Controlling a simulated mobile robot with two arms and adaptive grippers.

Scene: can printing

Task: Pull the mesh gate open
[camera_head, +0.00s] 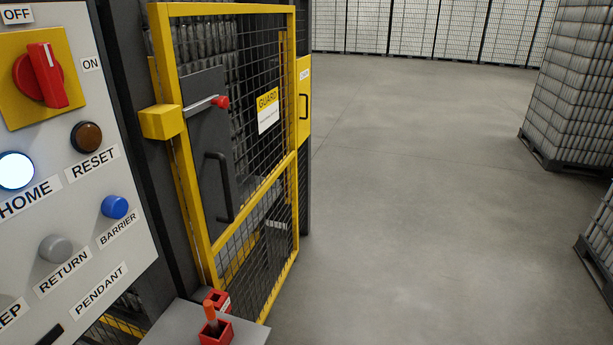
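The mesh gate (291,150) has a yellow frame with black wire mesh and stands upright left of centre. A dark plate (205,130) on it carries a black pull handle (219,188) and a grey lever with a red knob (220,103). A white and yellow "GUARD" sign (268,110) hangs on the mesh. A yellow box (160,122) sits at the gate's left edge, near the lever's end. I cannot tell for sure whether the gate is fully shut. Neither of my grippers is in view.
A control panel (60,215) with a red rotary switch (40,75) and several buttons fills the left. A grey ledge (245,331) with red holders (215,332) is at the bottom. Pallets of stacked cans (575,90) stand at right. The floor (420,200) between is clear.

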